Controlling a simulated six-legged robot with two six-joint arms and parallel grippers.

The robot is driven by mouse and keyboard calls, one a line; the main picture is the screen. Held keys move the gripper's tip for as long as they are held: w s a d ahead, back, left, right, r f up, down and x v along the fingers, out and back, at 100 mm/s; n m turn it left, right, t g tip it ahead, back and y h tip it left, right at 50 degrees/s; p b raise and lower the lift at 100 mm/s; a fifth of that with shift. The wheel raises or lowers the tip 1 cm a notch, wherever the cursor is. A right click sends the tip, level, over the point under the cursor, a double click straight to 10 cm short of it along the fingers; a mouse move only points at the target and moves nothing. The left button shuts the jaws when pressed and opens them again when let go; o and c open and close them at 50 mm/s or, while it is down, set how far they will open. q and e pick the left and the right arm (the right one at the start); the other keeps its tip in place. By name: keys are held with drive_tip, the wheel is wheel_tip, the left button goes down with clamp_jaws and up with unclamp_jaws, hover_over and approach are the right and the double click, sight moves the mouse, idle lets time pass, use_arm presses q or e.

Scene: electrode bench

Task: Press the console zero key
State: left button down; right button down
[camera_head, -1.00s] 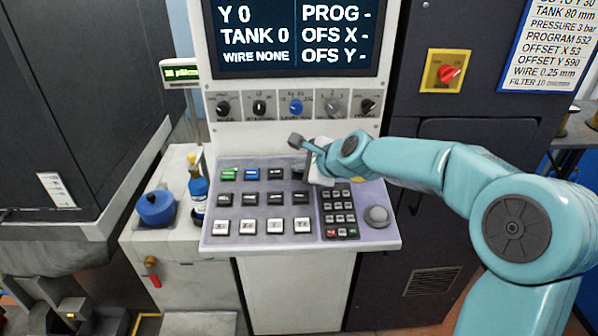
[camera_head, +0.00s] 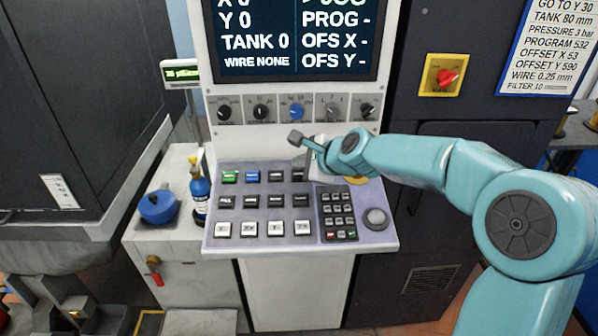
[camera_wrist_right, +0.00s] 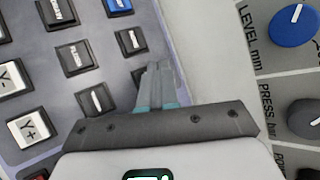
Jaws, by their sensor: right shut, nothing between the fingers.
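The console panel (camera_head: 212,240) carries rows of square keys, with green, blue, black and white caps. Most black-key labels are too small to read in the head view, so I cannot tell which one is the zero key. A small numeric keypad (camera_head: 337,215) sits at the panel's right. My right gripper (camera_head: 306,168) is shut and empty over the panel's back right, hiding part of the top key row. In the right wrist view its fingertips (camera_wrist_right: 157,68) are beside a black key (camera_wrist_right: 131,40); I cannot tell whether they touch a key. My left gripper is not in view.
The screen (camera_head: 295,40) and a row of knobs (camera_head: 296,111) stand behind the panel. A round grey button (camera_head: 376,217) is at the panel's right. A blue bottle (camera_head: 199,190) and blue pot (camera_head: 158,207) stand to the left. A red switch (camera_head: 446,76) is at the upper right.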

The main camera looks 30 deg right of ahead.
drive_tip(key=r+p, duration=0.2)
drive_tip(key=r, duration=0.1)
drive_tip(key=r+p, duration=0.1)
drive_tip(key=shift+s+a+r+p, duration=0.25)
drive_tip(key=shift+s+p, duration=0.15)
drive_tip(key=shift+f, duration=0.1)
idle(0.4)
